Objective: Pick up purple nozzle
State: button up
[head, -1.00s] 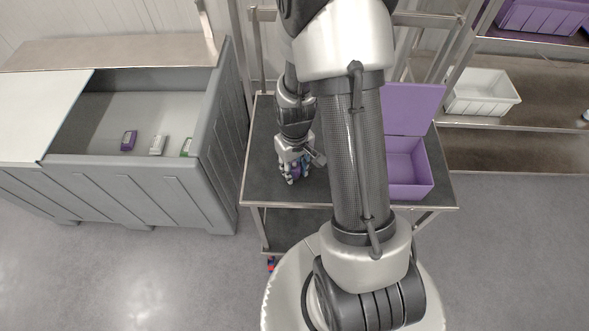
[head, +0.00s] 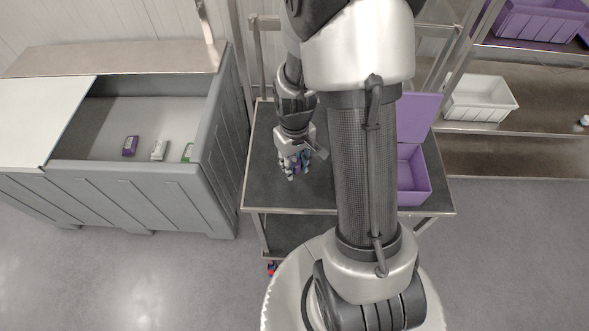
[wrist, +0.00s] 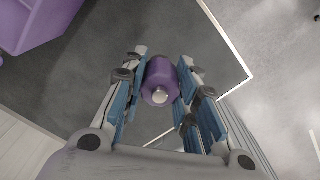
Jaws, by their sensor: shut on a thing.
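The purple nozzle (wrist: 159,80) is a small purple cylinder with a silver round tip that faces the wrist camera. My gripper (wrist: 158,84) is shut on it, with the blue-padded fingers on either side. In the head view my gripper (head: 294,172) is over the dark cart top (head: 262,185), left of my arm. Only a little purple shows between the fingers there. I cannot tell how far above the cart top the nozzle is.
An open purple box (head: 414,190) stands on the cart's right side, partly hidden by my arm. A grey bin (head: 140,190) at left holds several small boxes. A white crate (head: 480,97) sits on the right shelf. The cart top left of my gripper is clear.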

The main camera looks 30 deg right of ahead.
aim_at(295, 160)
notch_tip(295, 160, up, 14)
jog(key=p, duration=0.3)
jog(key=shift+r, duration=0.25)
jog(key=o, duration=0.6)
grip_shut()
